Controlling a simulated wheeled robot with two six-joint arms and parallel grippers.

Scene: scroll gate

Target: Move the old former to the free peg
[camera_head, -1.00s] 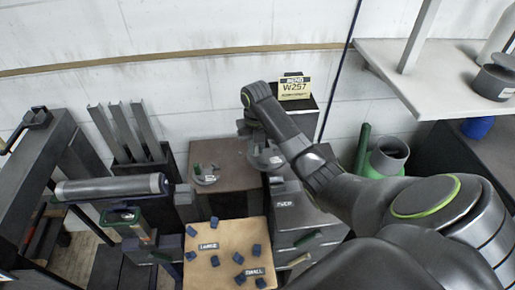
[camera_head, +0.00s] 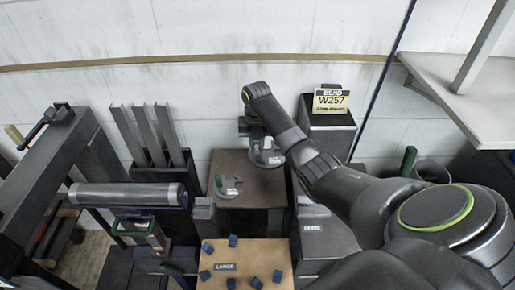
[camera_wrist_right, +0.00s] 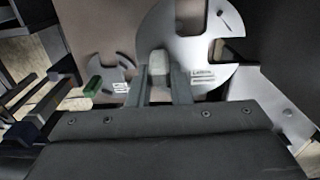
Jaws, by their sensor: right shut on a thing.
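My right gripper (camera_head: 253,138) is shut on a large grey former (camera_head: 268,157) with a white label. In the right wrist view the fingers (camera_wrist_right: 160,80) close around a pale grey-green knob on this large disc (camera_wrist_right: 195,50), which has a notch and slots. In the head view the disc overlaps the right part of the brown table; I cannot tell whether it touches it. A smaller former (camera_head: 222,190) with a green handle lies on that table to the left; it also shows in the right wrist view (camera_wrist_right: 112,80). No free peg is clearly visible. My left gripper is not in view.
The brown table (camera_head: 240,200) has bare top around the small former. A tan board (camera_head: 235,256) with several blue blocks and a LARGE label is in front. A black cabinet with a yellow W257 sign (camera_head: 331,99) stands right. A roller machine (camera_head: 128,194) stands left.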

